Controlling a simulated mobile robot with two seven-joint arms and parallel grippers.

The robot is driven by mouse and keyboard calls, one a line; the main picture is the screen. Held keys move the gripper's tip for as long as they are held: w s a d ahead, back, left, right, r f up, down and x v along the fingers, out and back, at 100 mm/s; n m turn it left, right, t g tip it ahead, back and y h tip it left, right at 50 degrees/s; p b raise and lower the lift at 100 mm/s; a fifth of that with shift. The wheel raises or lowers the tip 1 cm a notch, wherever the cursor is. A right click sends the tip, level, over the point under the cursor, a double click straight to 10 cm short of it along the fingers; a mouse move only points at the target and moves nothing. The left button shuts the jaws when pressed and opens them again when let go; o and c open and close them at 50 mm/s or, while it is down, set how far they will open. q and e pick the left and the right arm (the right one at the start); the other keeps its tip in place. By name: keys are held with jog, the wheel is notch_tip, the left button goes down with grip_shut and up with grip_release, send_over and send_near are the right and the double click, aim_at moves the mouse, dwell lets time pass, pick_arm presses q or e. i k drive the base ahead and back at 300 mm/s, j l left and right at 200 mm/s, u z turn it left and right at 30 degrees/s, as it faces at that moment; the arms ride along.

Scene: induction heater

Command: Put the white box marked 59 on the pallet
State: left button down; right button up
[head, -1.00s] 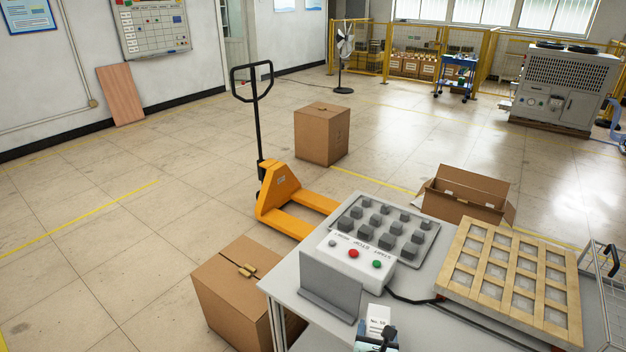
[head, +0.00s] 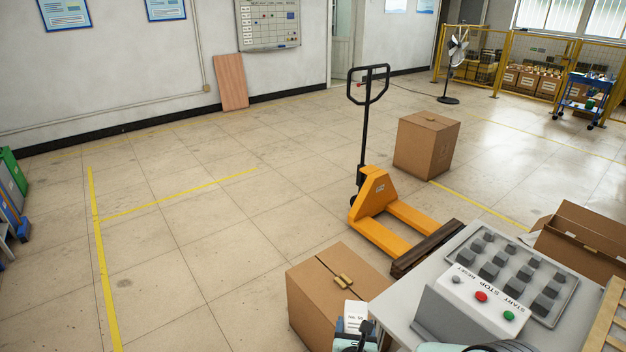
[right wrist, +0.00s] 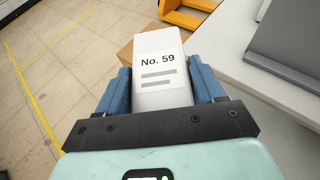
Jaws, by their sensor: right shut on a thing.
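The white box marked No. 59 (right wrist: 158,98) is held between the two blue fingers of my right gripper (right wrist: 160,90) in the right wrist view. In the head view the white box (head: 355,309) shows at the bottom centre, with my right gripper (head: 354,325) shut on it, in front of a closed brown carton. A dark wooden pallet (head: 428,250) lies on the floor at the orange pallet jack's fork ends, partly hidden by the table. My left gripper is not in view.
The grey table (head: 402,308) with a START/STOP/RESET control box (head: 483,294) stands at the lower right. A closed carton (head: 325,290) is left of it. The orange pallet jack (head: 372,203) stands beyond. An open carton (head: 580,245) is at right.

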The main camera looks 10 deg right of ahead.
aim_at(425, 254)
jog(key=i+j+u, duration=0.6)
jog(key=i+u, duration=0.35)
jog(key=i, duration=1.2)
jog(key=i+z, duration=0.25)
jog(key=i, duration=0.4)
jog(key=i+j+z, duration=0.25)
jog(key=i, duration=0.35)
jog(key=i+l+z, duration=0.1)
jog(key=i+z, duration=0.85)
jog(key=z, duration=0.2)
jog(key=i+l+z, duration=0.1)
jog(key=i+z, duration=0.6)
jog(key=i+j+z, duration=0.1)
jog(key=i+z, duration=0.25)
jog(key=i+l+z, duration=0.1)
jog(key=i+z, duration=0.8)
jog(key=i+l+u, duration=0.15)
jog(key=i, duration=0.3)
jog(key=i+l+u, duration=0.15)
jog(key=i+l, duration=0.15)
jog(key=i, duration=0.15)
jog(key=i+l+u, duration=0.15)
jog(key=i+l, duration=0.15)
jog(key=i, duration=0.15)
